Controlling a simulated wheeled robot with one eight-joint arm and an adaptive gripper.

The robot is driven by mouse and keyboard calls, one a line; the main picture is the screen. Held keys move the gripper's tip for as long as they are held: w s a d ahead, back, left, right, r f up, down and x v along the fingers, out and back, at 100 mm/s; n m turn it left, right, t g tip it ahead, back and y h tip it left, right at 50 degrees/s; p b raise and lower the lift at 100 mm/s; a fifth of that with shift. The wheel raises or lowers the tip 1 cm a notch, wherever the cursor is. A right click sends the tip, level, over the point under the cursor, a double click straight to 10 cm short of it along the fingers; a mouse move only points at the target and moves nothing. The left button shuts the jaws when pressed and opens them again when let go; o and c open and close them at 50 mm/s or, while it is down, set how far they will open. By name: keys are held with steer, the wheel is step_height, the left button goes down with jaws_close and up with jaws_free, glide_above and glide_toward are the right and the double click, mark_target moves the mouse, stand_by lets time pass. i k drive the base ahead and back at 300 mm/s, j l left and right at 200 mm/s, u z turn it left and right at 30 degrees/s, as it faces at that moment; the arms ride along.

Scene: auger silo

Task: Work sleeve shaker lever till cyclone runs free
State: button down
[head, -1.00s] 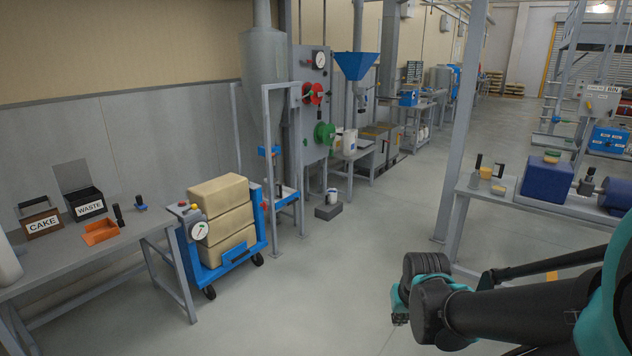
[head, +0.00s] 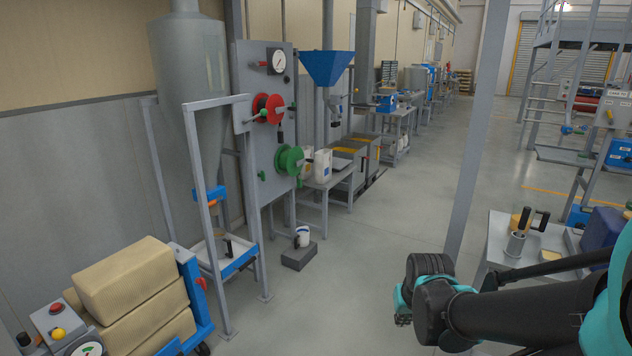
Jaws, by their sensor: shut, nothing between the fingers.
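The grey cyclone (head: 190,85) stands against the wall at left, tapering down behind a grey frame (head: 198,190). Under its cone is a blue clamp-like part (head: 209,194) with an orange-brown piece below, perhaps the sleeve. I cannot tell which part is the shaker lever. A panel (head: 262,110) right of the cyclone bears a red wheel (head: 268,107), a green wheel (head: 290,160) and a gauge. My gripper (head: 403,319) is at lower right, shut and empty, far from the cyclone across open floor. Its fingers are small and partly hidden by my arm.
A blue cart (head: 195,300) with stacked tan sacks (head: 135,280) stands at lower left, before the cyclone. A grey block (head: 298,257) with a white can lies on the floor. A grey post (head: 480,130) and a bench (head: 510,245) stand at right. The middle floor is clear.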

mark_target(263, 112)
steer(key=i+u, duration=0.1)
steer(key=i, duration=0.4)
steer(key=i+l, duration=0.2)
steer(key=i, duration=0.25)
steer(key=i+l+u, duration=0.15)
steer(key=i, duration=0.35)
steer(key=i+l+u, duration=0.1)
steer(key=i, duration=0.35)
steer(key=i+l, duration=0.2)
steer(key=i, duration=0.3)
steer(key=j+u, duration=0.05)
